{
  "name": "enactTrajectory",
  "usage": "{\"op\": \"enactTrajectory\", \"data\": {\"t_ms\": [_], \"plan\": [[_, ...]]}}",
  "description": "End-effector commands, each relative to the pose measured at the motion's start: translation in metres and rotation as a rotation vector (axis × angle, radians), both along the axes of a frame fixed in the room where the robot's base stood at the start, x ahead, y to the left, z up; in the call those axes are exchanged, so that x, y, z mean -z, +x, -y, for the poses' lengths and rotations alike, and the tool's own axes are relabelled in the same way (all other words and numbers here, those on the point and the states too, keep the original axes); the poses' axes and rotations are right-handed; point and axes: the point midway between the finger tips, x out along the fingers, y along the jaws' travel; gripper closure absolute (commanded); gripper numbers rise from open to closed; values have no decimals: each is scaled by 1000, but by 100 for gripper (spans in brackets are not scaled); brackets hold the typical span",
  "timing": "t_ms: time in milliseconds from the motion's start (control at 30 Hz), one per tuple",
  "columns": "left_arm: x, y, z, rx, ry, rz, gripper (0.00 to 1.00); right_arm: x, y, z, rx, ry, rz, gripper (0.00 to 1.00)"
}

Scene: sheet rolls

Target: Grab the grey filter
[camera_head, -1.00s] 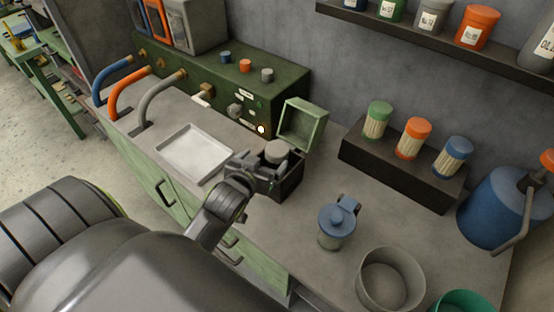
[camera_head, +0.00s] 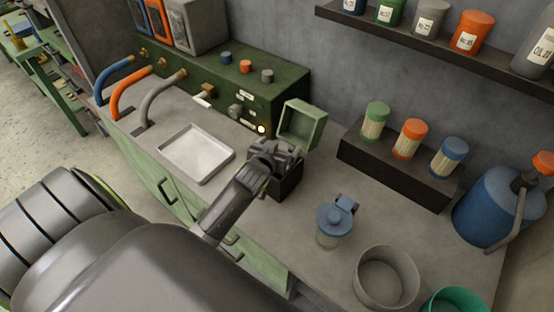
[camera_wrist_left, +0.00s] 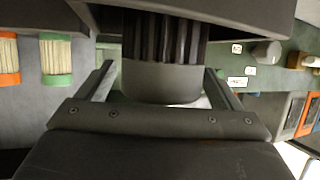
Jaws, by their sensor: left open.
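The grey filter (camera_wrist_left: 162,82) shows in the left wrist view, with a smooth grey cap and dark pleats. It appears upside down there and lies between the two fingers of my left gripper (camera_wrist_left: 159,70), with a visible gap at the sides. In the head view my left gripper (camera_head: 275,155) is over the dark box (camera_head: 288,184) with the raised green lid (camera_head: 301,124). The gripper hides the filter in that view. My left gripper is open. My right gripper is not in view.
A metal tray (camera_head: 197,152) lies left of the box. A blue-lidded jar (camera_head: 335,220) and a grey bowl (camera_head: 386,278) stand to the right. Filters with green (camera_head: 376,108), orange (camera_head: 414,126) and blue (camera_head: 455,144) caps stand on a dark rack behind.

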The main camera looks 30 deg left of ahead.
Motion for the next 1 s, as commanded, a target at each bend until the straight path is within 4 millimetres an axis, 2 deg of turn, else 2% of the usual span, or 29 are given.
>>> {"op": "enactTrajectory", "data": {"t_ms": [333,867,900,1000], "plan": [[2,4,-1,0,0,1,13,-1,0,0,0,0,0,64],[2,4,-1,0,0,0,82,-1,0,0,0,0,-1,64],[1,4,-1,1,0,2,85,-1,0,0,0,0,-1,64],[1,4,-1,1,0,2,85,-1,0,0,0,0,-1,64]]}}
